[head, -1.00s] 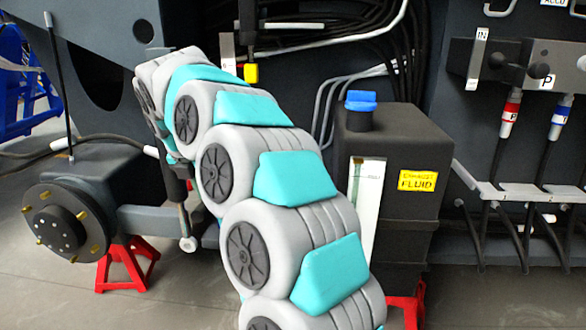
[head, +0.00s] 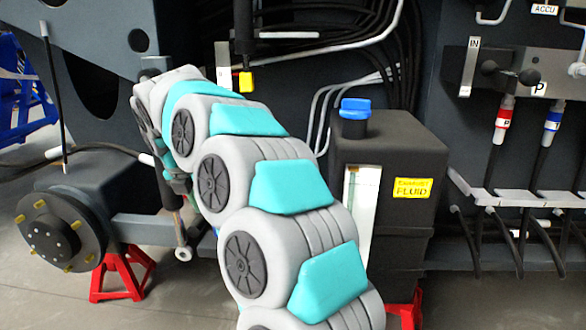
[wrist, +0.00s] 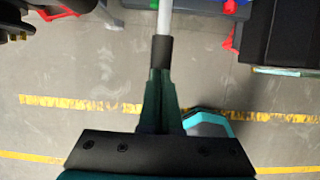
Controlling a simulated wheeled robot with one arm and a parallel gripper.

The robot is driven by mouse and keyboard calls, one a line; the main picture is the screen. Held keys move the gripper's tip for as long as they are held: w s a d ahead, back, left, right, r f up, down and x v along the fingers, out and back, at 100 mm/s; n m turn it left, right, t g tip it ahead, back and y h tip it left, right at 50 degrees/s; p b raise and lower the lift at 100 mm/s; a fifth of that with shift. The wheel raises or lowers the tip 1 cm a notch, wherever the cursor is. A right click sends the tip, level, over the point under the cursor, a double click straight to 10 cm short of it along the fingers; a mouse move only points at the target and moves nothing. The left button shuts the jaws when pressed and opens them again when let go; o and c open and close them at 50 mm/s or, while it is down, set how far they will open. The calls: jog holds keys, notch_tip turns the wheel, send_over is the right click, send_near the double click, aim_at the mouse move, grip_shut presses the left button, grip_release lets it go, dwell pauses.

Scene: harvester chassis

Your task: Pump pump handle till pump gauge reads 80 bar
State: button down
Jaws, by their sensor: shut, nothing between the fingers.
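My gripper (wrist: 161,80) is in the wrist view, its fingers together with nothing held. A pale rod with a dark grip at its end (wrist: 163,50), which looks like the pump handle, lies directly in line with the fingertips. I cannot tell whether the fingers touch the grip. I cannot make out the pump gauge in either view.
A black fluid tank (head: 385,210) with a blue cap stands right of my arm. A wheel hub (head: 62,236) and red stand (head: 122,272) are at left. Hoses with red and blue couplings hang at right. The wrist view shows floor with yellow lines (wrist: 75,103).

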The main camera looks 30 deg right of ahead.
jog(key=shift+f, duration=5.25)
notch_tip(320, 180, up, 13)
jog(key=shift+s+a+f+p, duration=0.1)
jog(key=shift+s+f+p, duration=0.1)
jog(key=shift+p, duration=0.85)
jog(key=shift+f, duration=0.1)
jog(key=shift+f, duration=6.3)
notch_tip(320, 180, up, 13)
jog(key=shift+a+f, duration=0.1)
